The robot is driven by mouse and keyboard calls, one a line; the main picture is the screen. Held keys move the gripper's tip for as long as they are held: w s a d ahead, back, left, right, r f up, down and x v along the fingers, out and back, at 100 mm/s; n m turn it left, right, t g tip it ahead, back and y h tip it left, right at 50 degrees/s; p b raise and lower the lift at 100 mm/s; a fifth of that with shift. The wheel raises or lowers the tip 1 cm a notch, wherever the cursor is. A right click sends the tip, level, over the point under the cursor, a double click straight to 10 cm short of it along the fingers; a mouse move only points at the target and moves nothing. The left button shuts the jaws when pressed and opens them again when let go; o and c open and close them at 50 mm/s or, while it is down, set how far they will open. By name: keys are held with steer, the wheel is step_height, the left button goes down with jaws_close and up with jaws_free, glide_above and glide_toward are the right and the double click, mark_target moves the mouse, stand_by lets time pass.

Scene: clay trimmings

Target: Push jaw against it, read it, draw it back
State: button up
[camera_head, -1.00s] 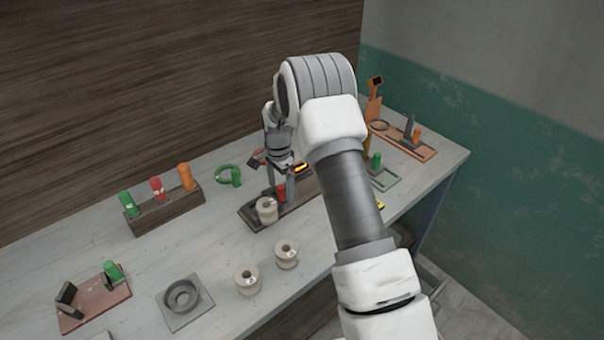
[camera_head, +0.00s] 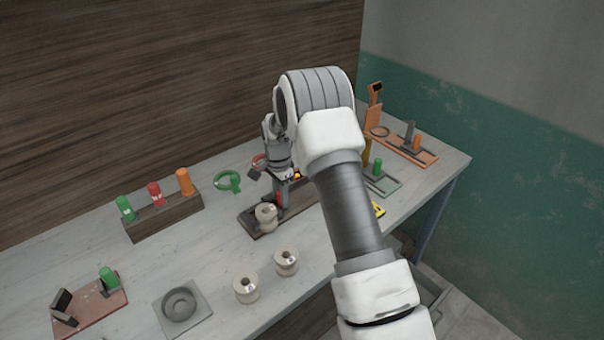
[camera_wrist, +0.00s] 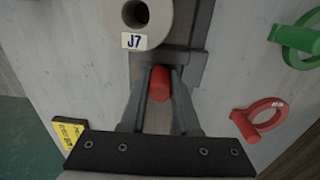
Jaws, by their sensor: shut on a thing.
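My gripper (camera_wrist: 158,100) is shut on a red knob (camera_wrist: 159,84), the handle of the jaw on a dark gauge base (camera_wrist: 200,70). A pale spool labelled J7 (camera_wrist: 138,18) sits on the base just beyond the knob, and a small gap seems to show between them. In the head view the spool (camera_head: 265,214) stands on the dark base (camera_head: 247,222), with my gripper (camera_head: 280,198) close behind it. A small glowing orange display (camera_head: 297,175) is mostly hidden by my arm, and its reading cannot be made out. Whether the jaw touches the spool is unclear.
Two more spools (camera_head: 246,287) (camera_head: 286,262) stand in front. A ring dish (camera_head: 179,304), a reddish fixture (camera_head: 90,305) and a peg rack (camera_head: 163,217) lie to the left. Green (camera_head: 228,181) and red (camera_wrist: 260,118) ring tools lie behind. A yellow tag (camera_wrist: 68,132) lies nearby.

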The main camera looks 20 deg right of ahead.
mark_target(289, 203)
jaws_close()
steer(key=shift+d, duration=0.15)
steer(key=shift+w+d, duration=0.4)
steer(key=shift+d, duration=0.35)
steer(key=shift+w+d+b, duration=0.2)
steer(key=shift+d+b, duration=0.1)
steer(key=shift+d, duration=0.25)
stand_by(0.6)
steer(key=o, duration=1.5)
jaws_free()
steer(key=shift+r, duration=0.1)
step_height(289, 203, up, 7)
steer(key=p, duration=0.3)
